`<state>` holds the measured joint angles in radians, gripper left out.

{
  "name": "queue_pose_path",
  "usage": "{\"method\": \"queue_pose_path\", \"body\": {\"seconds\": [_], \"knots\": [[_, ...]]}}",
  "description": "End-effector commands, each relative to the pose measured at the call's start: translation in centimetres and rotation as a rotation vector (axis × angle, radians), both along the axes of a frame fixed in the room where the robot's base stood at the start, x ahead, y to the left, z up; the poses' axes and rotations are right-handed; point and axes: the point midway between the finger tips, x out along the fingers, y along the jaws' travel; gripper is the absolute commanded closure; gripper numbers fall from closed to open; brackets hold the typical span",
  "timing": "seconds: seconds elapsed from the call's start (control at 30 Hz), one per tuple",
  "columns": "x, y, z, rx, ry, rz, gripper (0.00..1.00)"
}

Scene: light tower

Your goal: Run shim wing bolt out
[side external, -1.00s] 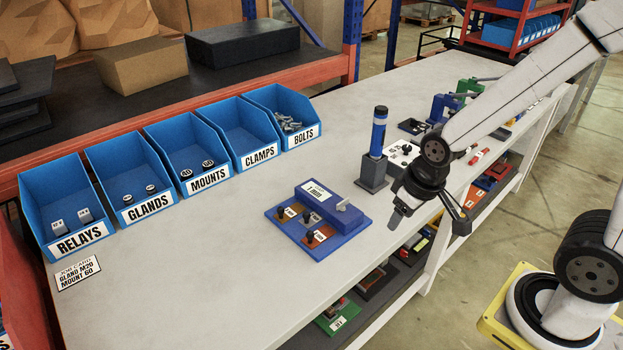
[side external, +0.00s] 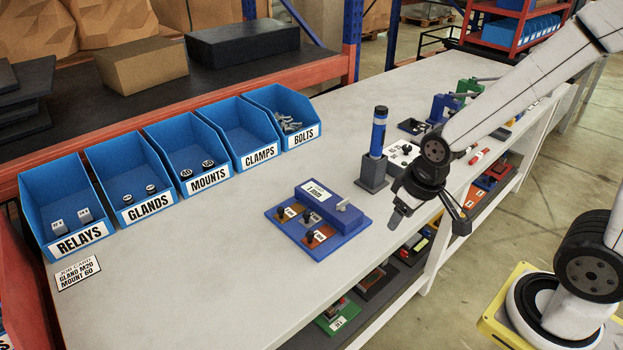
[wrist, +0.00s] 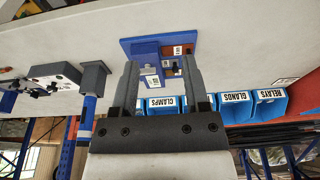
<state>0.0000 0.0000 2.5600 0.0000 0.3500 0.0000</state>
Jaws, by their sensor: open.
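A blue fixture (side external: 328,246) lies on the grey bench, with a raised blue block (side external: 326,204) bearing a white label too small to read. Several small tiles with dark knobs sit on the plate, including an orange one (side external: 320,236). My gripper (side external: 398,218) hangs in the air to the right of the fixture, apart from it. In the wrist view my gripper (wrist: 160,64) is open and empty, with the fixture (wrist: 130,46) beyond its fingers.
A blue and black tower (side external: 378,140) stands on a dark base behind my gripper. Blue bins (side external: 63,205) line the bench's back, the bolts bin (side external: 283,118) holding bolts. A job card (side external: 78,272) lies front left. Bench between bins and fixture is clear.

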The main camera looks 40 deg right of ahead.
Motion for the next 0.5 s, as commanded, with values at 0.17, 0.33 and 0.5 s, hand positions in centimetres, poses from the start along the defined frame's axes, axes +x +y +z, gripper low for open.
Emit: {"method": "queue_pose_path", "body": {"seconds": [0.17, 0.33, 0.5], "knots": [[0.0, 0.0, 0.0, 0.0, 0.0, -0.002, 0.56], [0.8, -0.1, 0.0, 0.011, 0.007, -0.05, 0.56], [3.0, -0.5, 0.1, 0.038, 0.028, -0.189, 0.56]]}}
